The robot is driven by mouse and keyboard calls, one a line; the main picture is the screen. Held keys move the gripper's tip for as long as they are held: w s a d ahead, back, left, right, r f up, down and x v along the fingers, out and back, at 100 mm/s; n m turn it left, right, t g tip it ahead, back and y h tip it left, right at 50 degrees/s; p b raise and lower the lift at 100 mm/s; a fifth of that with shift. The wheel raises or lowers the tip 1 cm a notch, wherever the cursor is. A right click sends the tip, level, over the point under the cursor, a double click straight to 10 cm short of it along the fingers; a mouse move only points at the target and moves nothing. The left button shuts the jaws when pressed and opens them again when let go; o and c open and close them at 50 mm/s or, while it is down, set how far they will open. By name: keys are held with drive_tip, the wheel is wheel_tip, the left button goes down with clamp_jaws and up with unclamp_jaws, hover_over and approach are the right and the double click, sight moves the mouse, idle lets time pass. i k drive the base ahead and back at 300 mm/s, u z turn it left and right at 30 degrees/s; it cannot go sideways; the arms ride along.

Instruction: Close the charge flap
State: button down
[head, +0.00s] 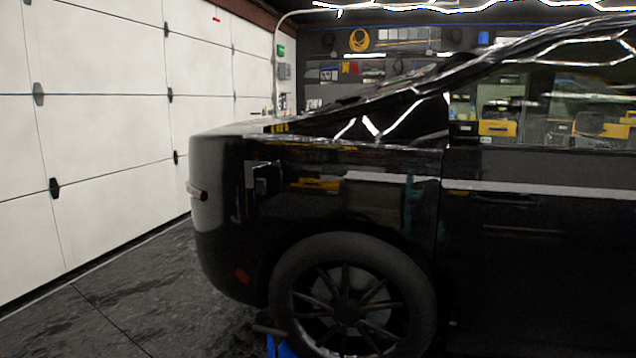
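A glossy black car stands side-on in the head view. On its body side, left of and above the wheel (350,300), is a small squarish charge flap area (262,178). Pale edges outline a dark panel there, which seems to stand out from the bodywork. Reflections on the black paint make its exact angle hard to tell. My gripper is not in view, and nothing is seen touching the flap.
A white panelled garage door (100,130) runs along the left. Dark floor (130,300) lies clear between door and car. A blue object (280,347) sits low by the wheel. Shelves with tools (370,65) line the back wall.

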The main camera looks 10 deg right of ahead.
sight(271, 182)
drive_tip(key=u, duration=0.05)
drive_tip(key=i, duration=0.95)
drive_tip(key=u, duration=0.4)
